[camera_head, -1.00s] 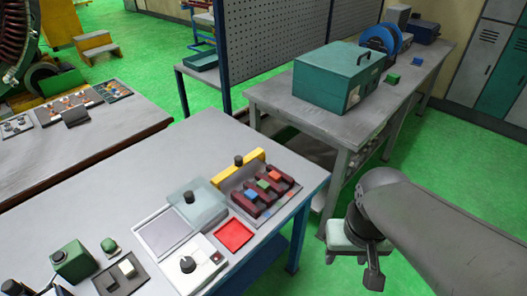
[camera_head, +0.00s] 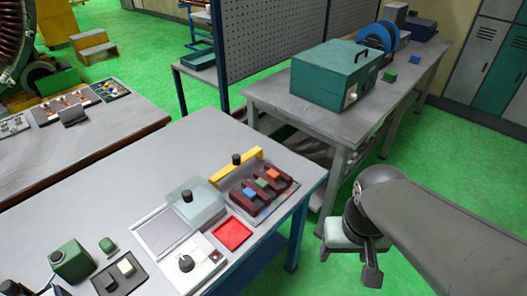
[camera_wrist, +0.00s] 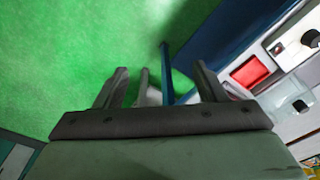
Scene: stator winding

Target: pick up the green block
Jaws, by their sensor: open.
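Several green pieces show in the head view. A small green block (camera_head: 389,77) lies on the far grey bench, right of the teal box, with a blue block (camera_head: 416,59) behind it. Another small green piece (camera_head: 107,245) sits at the left of the near table, and a third green piece (camera_head: 261,184) is in the dark red slotted holder. My gripper (camera_head: 370,265) is beyond the near table's right side, over the floor, apart from all of them. In the wrist view my gripper (camera_wrist: 161,86) has its fingers spread, with no block between them.
The teal box (camera_head: 337,77) and a blue reel (camera_head: 378,37) stand on the far bench (camera_head: 289,101). The near table (camera_head: 150,170) carries a red tray (camera_head: 233,233), a clear-lidded box and a yellow bar. Green floor is open right of the far bench.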

